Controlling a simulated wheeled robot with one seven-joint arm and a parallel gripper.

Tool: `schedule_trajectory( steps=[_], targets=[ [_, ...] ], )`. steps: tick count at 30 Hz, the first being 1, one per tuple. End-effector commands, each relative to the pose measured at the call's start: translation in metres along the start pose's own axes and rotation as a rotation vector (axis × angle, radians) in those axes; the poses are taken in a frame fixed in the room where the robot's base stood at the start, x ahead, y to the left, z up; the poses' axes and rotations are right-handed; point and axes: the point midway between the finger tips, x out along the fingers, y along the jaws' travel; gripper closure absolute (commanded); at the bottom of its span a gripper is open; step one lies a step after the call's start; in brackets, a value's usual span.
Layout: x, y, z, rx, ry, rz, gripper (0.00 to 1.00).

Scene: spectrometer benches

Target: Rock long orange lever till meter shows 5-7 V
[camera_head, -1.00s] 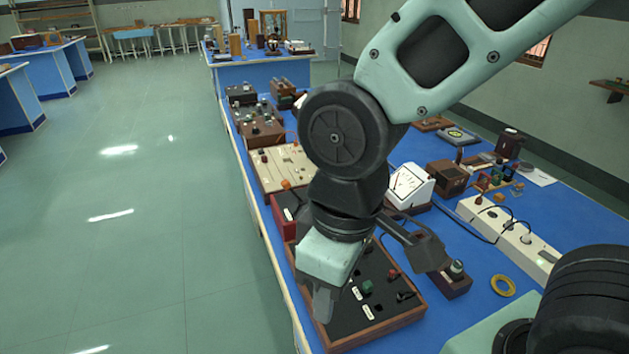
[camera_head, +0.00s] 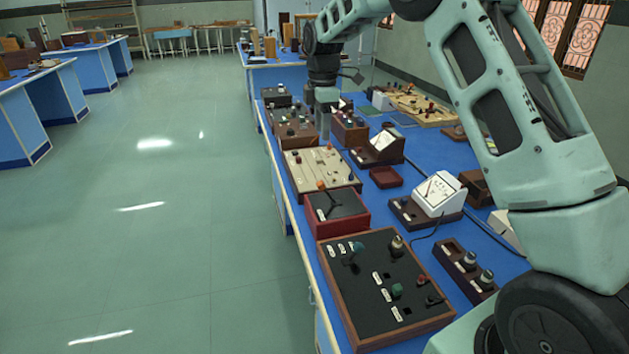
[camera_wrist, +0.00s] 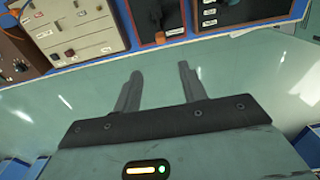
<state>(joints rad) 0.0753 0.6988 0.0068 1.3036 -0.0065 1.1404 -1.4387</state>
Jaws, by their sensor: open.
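The long lever with an orange tip (camera_head: 321,185) stands on a small red box with a black top (camera_head: 343,204), near the table's left edge. In the wrist view the red box (camera_wrist: 148,12) is at the top, with the orange tip (camera_wrist: 172,33) at its near edge. The white meter (camera_head: 438,192) sits on a dark base to the right of the box; its needle reading is too small to tell. My gripper (camera_head: 325,112) hangs raised in the head view, apart from the lever. In the wrist view my gripper (camera_wrist: 157,75) is open and empty, its fingers over floor.
A beige panel (camera_head: 302,174) lies beyond the red box, and a brown-framed black panel (camera_head: 345,302) with knobs lies nearer. A small two-post block (camera_head: 466,265) and a dark red tray (camera_head: 386,177) are to the right. Open floor (camera_head: 160,230) is at the left.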

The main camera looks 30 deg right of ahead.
Motion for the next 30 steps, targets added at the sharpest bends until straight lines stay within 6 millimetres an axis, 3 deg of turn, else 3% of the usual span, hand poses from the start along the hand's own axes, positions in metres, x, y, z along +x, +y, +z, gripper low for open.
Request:
schedule_trajectory(
  steps=[21, 30],
  targets=[
    [0.135, -0.002, -0.002, 0.001, 0.000, -0.003, 0.58],
    [0.165, -0.001, -0.002, 0.001, 0.002, 0.001, 0.58]
  ],
)
